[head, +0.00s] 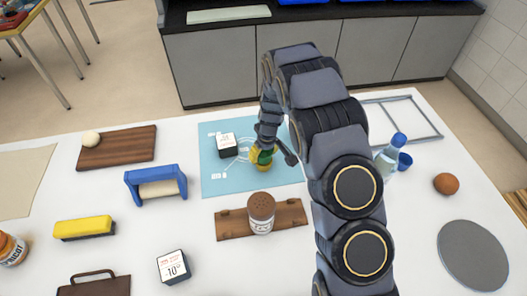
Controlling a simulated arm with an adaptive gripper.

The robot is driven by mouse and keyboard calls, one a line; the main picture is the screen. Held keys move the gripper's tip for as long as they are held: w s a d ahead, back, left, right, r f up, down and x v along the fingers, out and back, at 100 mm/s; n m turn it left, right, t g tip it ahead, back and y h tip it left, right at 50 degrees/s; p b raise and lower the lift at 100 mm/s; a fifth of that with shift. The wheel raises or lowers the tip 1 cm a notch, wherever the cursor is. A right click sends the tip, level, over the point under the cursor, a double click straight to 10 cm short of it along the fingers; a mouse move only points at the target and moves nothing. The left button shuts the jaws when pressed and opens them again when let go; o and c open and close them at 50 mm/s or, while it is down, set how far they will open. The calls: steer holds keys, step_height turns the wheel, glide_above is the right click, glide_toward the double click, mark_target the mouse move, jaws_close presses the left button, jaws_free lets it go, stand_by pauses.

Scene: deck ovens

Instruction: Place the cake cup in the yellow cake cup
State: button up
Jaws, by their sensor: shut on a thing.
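My gripper (269,147) points down over the blue mat (215,183) and is shut on a small green cake cup (264,156). The yellow cake cup (263,165) is directly below and around the green one in the head view. The green cup overlaps the yellow cup's opening. I cannot tell whether it rests inside or is held just above it. My gripper and arm hide part of both cups.
A white-and-black block (226,146) sits on the mat to the left. A brown-topped shaker (261,213) stands on a wooden board (230,226) in front.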

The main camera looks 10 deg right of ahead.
mark_target(267, 162)
steer(key=shift+f, duration=0.35)
steer(key=o, duration=1)
steer(key=shift+r, duration=0.55)
step_height(267, 162, up, 11)
steer(key=s, duration=0.2)
steer(key=s+r+m+g, duration=0.2)
steer(key=s+r, duration=0.9)
steer(key=s, duration=0.3)
steer(key=s+r, duration=0.1)
steer(key=s, duration=0.5)
steer(key=s+r+m+g, duration=0.1)
steer(key=s, duration=0.6)
steer(key=s+r+m+h, duration=0.1)
steer(key=s, duration=0.5)
steer(key=shift+s+d+r, duration=0.15)
steer(key=shift+s+r, duration=0.15)
steer(key=shift+s, duration=0.1)
